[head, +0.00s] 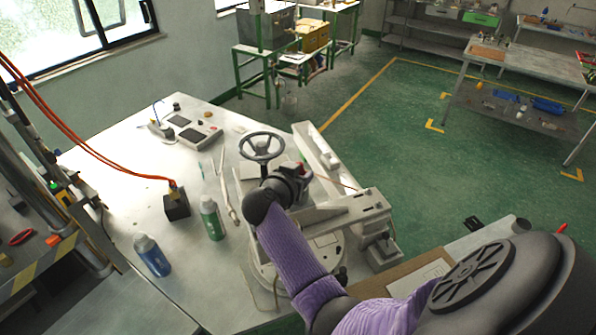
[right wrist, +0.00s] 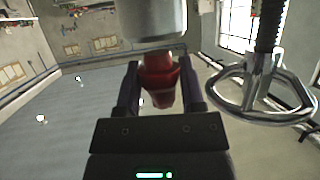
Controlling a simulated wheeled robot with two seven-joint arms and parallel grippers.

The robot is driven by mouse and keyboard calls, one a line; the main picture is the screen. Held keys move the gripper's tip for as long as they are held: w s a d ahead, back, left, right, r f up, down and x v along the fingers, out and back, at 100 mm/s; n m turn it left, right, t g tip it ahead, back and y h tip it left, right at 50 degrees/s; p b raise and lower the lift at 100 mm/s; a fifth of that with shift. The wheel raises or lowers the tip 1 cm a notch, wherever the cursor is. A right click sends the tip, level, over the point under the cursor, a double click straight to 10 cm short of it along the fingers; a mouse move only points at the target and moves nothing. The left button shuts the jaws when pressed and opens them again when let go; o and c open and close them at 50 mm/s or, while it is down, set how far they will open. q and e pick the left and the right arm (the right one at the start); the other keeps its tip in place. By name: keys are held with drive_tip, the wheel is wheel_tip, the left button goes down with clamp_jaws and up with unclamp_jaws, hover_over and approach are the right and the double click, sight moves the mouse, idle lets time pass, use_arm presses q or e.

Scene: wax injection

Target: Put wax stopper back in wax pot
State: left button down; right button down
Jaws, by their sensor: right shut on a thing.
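My right gripper (head: 301,172) is over the bench, close to the handwheel of the wax injection machine. In the right wrist view its two fingers (right wrist: 160,85) are closed on the red wax stopper (right wrist: 160,78), which sits between them. A grey metal cylinder (right wrist: 153,18) shows just beyond the stopper; I cannot tell whether they touch. In the head view only a small bit of red shows at the gripper. The pale machine (head: 330,212) stands under and beside my right arm, which hides much of it, and the wax pot is not clearly made out. My left gripper is not in view.
The handwheel (head: 262,146) stands close to the right gripper and also shows in the right wrist view (right wrist: 265,95). A green bottle (head: 212,220), a blue bottle (head: 152,256) and a dark block (head: 176,206) stand on the bench to the left.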

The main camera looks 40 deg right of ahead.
drive_tip(key=shift+f+b, duration=0.4)
drive_tip(key=shift+f, duration=0.55)
drive_tip(key=shift+c, duration=0.6)
unclamp_jaws()
